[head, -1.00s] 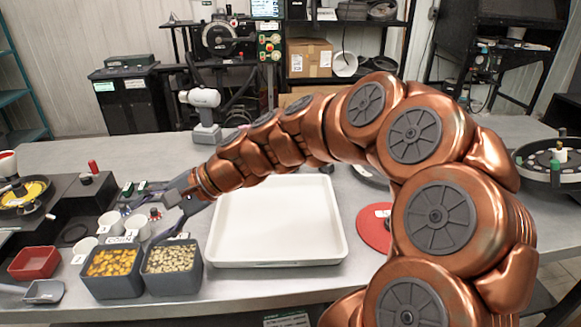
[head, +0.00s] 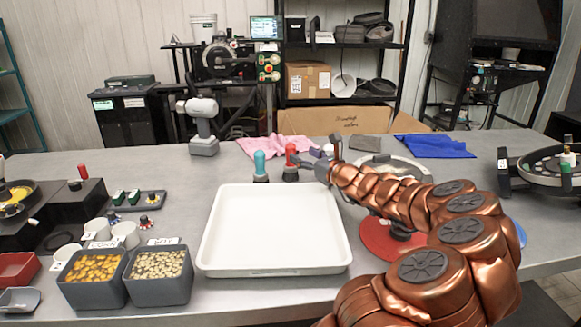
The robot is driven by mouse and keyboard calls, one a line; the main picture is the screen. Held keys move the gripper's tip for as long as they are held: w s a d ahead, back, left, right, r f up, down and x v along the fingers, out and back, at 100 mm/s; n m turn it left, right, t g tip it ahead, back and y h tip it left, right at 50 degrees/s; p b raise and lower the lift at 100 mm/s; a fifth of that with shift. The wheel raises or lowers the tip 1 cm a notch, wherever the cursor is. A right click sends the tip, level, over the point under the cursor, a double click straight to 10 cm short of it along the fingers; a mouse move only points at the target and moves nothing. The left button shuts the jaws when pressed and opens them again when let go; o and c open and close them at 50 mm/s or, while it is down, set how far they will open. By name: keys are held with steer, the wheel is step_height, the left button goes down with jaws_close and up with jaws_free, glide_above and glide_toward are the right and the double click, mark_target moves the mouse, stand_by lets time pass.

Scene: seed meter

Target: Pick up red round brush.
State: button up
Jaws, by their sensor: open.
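A red-handled brush (head: 291,157) with a dark base stands upright behind the white tray, between a teal-handled one and a purple item. I take it for the red round brush. My gripper (head: 313,159) is open just right of the red handle, reaching from the right over the tray's far right corner. The gripper is small and partly blends with the purple item behind it. I cannot tell whether a finger touches the brush.
The teal-handled brush (head: 260,165) stands close on the left. The empty white tray (head: 275,268) lies in front. Bins of seeds (head: 160,286) sit at front left.

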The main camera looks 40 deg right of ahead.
mark_target(294, 152)
steer(key=shift+w+a, duration=0.1)
steer(key=shift+w, duration=3.05)
steer(key=shift+c, duration=0.3)
jaws_close()
